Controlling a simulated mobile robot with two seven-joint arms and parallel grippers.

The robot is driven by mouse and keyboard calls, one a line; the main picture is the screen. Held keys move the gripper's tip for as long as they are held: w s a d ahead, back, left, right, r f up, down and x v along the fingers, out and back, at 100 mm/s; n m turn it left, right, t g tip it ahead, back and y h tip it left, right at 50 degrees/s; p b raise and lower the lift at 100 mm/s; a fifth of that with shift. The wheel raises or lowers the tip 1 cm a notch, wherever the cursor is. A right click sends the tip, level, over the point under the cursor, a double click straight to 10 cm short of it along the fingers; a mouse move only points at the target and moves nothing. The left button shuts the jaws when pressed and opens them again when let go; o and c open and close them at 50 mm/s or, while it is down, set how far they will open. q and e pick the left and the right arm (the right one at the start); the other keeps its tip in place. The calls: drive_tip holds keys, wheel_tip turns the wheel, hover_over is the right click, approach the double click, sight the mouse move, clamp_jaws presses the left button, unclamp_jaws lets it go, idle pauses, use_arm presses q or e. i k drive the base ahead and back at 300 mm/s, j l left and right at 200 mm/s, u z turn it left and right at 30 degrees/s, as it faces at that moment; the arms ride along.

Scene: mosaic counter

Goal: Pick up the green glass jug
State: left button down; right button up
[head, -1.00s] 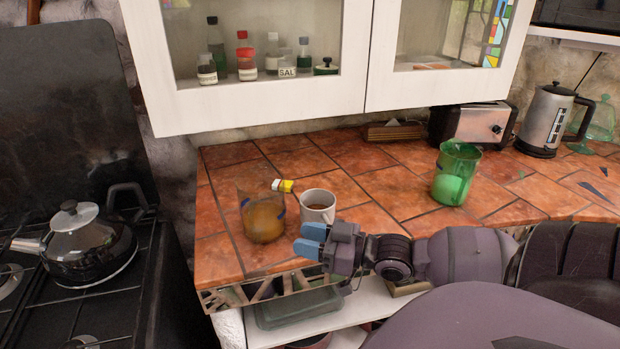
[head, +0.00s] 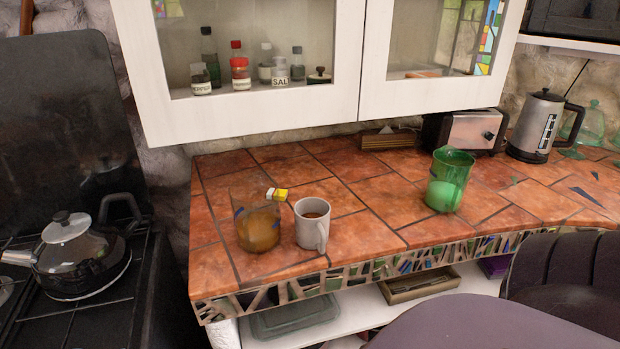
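The green glass jug (head: 450,181) stands upright on the red-tiled counter (head: 375,232), right of the middle and near the front edge. It is see-through, with a brighter green lower part. Nothing touches it and open tiles surround it. Neither of my grippers shows in the head view.
A glass vessel with amber contents (head: 257,224) and a white mug (head: 312,226) stand at the left. A toaster (head: 474,131) and kettle (head: 536,127) stand behind the jug. A white cabinet (head: 245,117) hangs above. A dark chair-like shape (head: 570,275) is at the lower right.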

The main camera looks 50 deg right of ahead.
sight(451, 168)
drive_tip(key=k+z, duration=0.1)
drive_tip(key=z, duration=0.85)
drive_tip(key=i+z, duration=0.1)
drive_tip(key=z, duration=1.3)
